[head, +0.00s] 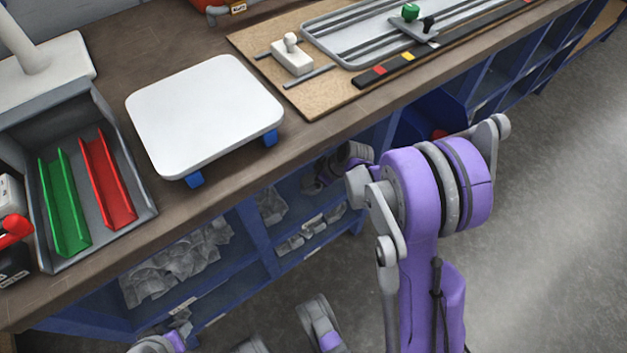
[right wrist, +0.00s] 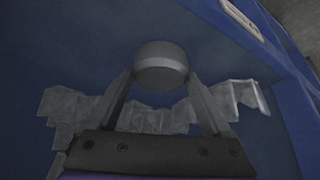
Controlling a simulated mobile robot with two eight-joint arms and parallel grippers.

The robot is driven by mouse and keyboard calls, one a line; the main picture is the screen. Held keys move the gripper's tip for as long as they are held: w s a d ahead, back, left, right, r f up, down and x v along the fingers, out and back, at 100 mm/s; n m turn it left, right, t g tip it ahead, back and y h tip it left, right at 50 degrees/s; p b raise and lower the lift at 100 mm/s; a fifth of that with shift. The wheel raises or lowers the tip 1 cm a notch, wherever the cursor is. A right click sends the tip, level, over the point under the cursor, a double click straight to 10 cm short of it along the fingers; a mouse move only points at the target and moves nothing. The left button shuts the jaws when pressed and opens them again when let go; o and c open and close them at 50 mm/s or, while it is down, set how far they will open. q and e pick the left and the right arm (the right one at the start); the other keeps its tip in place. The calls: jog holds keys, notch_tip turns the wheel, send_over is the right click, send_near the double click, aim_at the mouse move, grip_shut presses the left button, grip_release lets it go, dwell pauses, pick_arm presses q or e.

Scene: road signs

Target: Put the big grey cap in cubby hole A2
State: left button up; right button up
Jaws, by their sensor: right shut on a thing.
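My right gripper (right wrist: 160,82) is shut on the big grey cap (right wrist: 161,62), a smooth, round-topped grey piece held between the two fingertips in the right wrist view. It is inside or at the mouth of a blue compartment, with crumpled grey pieces behind the fingers. In the head view my right gripper (head: 322,172) reaches down to the blue cubby shelf (head: 255,235) under the bench's front edge; the cap cannot be made out there. No label reading A2 is legible. My left gripper cannot be made out in the head view.
The brown bench top (head: 200,45) bears a white platform (head: 205,115) on blue feet, a grey tray (head: 145,205) with green and red channels, and a board (head: 340,100) with rails. Several cubbies hold grey pieces (head: 175,270). The grey floor (head: 560,240) at right is clear.

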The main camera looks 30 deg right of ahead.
jog(key=shift+d+f, duration=0.1)
jog(key=shift+f, duration=0.2)
jog(key=o, duration=1.1)
jog(key=shift+s+r, duration=0.2)
jog(key=shift+r, duration=0.25)
jog(key=p+v, duration=0.3)
jog(key=v, duration=0.8)
jog(key=shift+s+d+r+p, duration=0.1)
jog(key=shift+r+p, duration=0.1)
jog(key=shift+p, duration=0.2)
